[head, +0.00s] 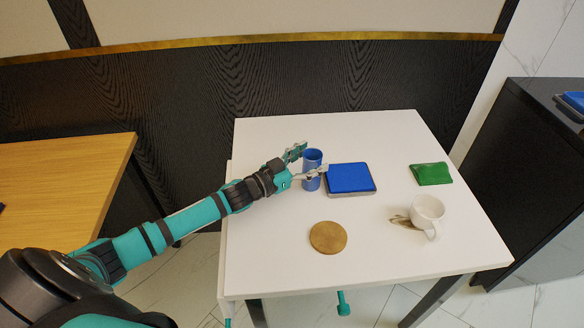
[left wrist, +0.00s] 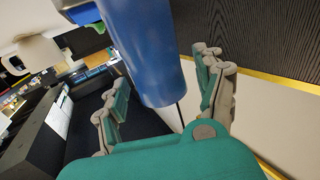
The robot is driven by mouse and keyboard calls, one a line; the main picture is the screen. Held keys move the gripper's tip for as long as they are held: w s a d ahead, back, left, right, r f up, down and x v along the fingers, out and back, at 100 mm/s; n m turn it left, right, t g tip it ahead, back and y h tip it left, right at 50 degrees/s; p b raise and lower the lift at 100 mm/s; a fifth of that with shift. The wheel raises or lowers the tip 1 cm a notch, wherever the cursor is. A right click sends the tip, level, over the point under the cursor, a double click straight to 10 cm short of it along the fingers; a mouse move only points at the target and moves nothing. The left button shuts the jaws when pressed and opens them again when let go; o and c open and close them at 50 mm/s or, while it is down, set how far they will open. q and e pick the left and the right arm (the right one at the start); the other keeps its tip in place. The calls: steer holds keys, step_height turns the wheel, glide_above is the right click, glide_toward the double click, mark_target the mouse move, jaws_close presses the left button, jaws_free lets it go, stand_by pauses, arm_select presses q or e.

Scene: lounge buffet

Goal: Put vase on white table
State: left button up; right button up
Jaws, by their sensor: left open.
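The vase appears to be the blue cylinder (head: 312,179), which stands upright on the white table (head: 275,220) near its left back part. My left gripper (head: 313,161) reaches in from the left with its fingers apart, one on the far side and one on the near side of the vase. In the left wrist view the blue vase (left wrist: 147,50) extends between the two open fingers, with a gap showing beside it. I cannot tell whether any finger touches it.
On the white table are a blue box-like item (head: 351,178) close right of the vase, a green packet (head: 431,174), a white mug (head: 428,214) and a round brown coaster (head: 328,237). A wooden table (head: 70,180) stands left and a black cabinet (head: 545,170) right. The table's front left is clear.

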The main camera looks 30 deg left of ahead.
arm_select(q)
steer(key=v, duration=1.1)
steer(key=shift+s, duration=0.15)
